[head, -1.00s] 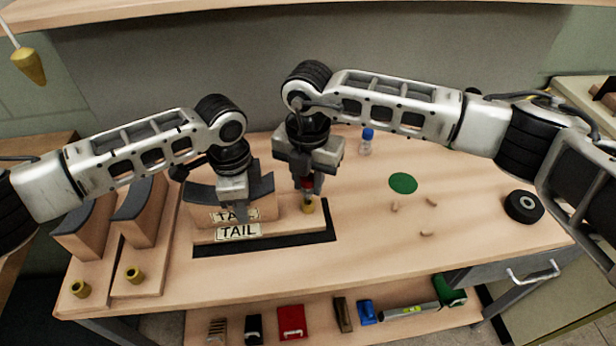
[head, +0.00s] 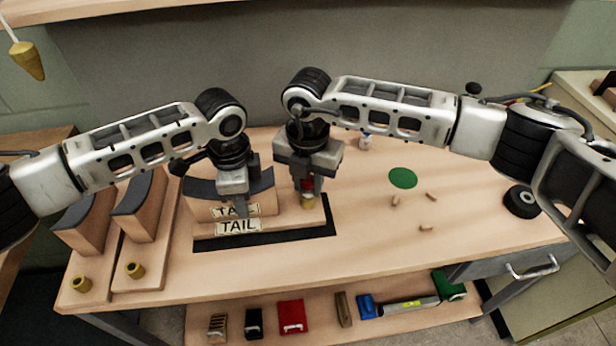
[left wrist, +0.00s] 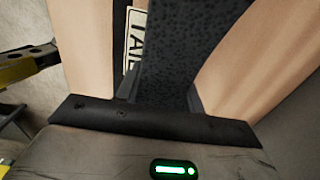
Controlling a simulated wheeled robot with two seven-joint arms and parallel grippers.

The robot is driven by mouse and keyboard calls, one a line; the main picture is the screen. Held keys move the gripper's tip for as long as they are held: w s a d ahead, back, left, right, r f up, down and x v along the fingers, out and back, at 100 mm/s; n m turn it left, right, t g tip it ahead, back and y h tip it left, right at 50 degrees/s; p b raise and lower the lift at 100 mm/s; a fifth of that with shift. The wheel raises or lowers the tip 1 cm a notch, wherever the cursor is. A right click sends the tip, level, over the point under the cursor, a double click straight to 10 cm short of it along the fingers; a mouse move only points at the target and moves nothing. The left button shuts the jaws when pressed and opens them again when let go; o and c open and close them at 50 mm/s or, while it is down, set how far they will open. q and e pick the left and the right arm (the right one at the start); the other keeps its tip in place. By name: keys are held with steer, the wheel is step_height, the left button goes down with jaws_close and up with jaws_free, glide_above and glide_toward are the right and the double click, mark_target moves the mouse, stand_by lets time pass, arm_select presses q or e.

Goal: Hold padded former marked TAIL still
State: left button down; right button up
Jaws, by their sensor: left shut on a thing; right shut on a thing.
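The padded former marked TAIL (head: 201,207) stands on a pale wooden base (head: 268,222), with a dark pad along its curved top. Two TAIL labels show, one on the former and one on the base. My left gripper (head: 237,197) is shut on the former from above. The left wrist view shows the dark pad (left wrist: 183,50) between the fingers and part of the TAIL label (left wrist: 135,42). My right gripper (head: 307,188) is shut on a small red piece directly above a brass-coloured knob (head: 308,202) at the base's right end. The fingers partly hide the red piece.
Two more padded formers (head: 84,222) (head: 140,210) with brass knobs stand at left. A green disc (head: 403,178), small wooden bits (head: 427,228) and a black roll (head: 521,202) lie at right. Several items fill the lower shelf.

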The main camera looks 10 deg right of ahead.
arm_select(q)
steer(key=shift+r, duration=0.1)
arm_select(e)
steer(key=shift+f, duration=0.5)
steer(key=o, duration=1.1)
steer(key=shift+r, duration=2.5)
arm_select(q)
steer(key=c, duration=0.8)
jaws_free()
